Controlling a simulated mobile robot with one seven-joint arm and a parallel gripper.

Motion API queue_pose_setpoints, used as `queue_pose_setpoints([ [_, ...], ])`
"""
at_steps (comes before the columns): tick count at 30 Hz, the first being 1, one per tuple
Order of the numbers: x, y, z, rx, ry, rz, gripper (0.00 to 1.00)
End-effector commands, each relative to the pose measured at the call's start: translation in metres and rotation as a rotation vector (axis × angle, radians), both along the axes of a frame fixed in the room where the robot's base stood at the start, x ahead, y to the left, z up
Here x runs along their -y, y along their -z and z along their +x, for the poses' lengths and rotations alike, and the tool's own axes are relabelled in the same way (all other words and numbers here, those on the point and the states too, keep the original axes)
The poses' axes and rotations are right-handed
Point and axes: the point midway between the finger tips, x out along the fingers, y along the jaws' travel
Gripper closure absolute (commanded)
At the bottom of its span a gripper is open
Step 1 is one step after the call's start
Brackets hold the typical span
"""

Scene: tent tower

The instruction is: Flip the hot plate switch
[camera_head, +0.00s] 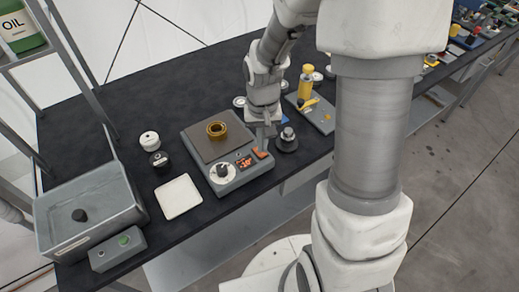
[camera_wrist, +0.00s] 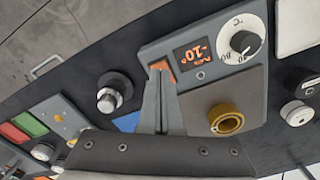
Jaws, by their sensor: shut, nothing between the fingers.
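The hot plate (camera_head: 208,148) is a grey box with a dark top plate, and it sits on the black bench. Its front panel has a white dial with a black knob (camera_head: 222,171), a small orange-lit display (camera_head: 244,163) and an orange switch (camera_head: 260,153). In the wrist view the display (camera_wrist: 193,53) reads about -10°, and the switch (camera_wrist: 161,65) shows just beyond my fingertips. My gripper (camera_head: 265,148) is shut and empty, pointing down at the switch end of the panel. In the wrist view its fingers (camera_wrist: 158,78) overlap the switch's near edge; I cannot tell whether they touch it.
A brass ring (camera_head: 216,129) sits on the hot plate. A dark round knob-topped object (camera_head: 287,138) stands close to the right. A grey board with a yellow tool (camera_head: 310,108) is beyond it. A white tile (camera_head: 179,196) and a grey bin (camera_head: 90,205) lie left.

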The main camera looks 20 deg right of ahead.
Motion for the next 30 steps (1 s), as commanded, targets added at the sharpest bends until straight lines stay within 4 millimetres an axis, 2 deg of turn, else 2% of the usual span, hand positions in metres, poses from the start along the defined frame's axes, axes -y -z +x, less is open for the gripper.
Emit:
queue_pose_setpoints([
  [30,0.000,0.016,0.000,0.000,0.000,0.000,1.00],
])
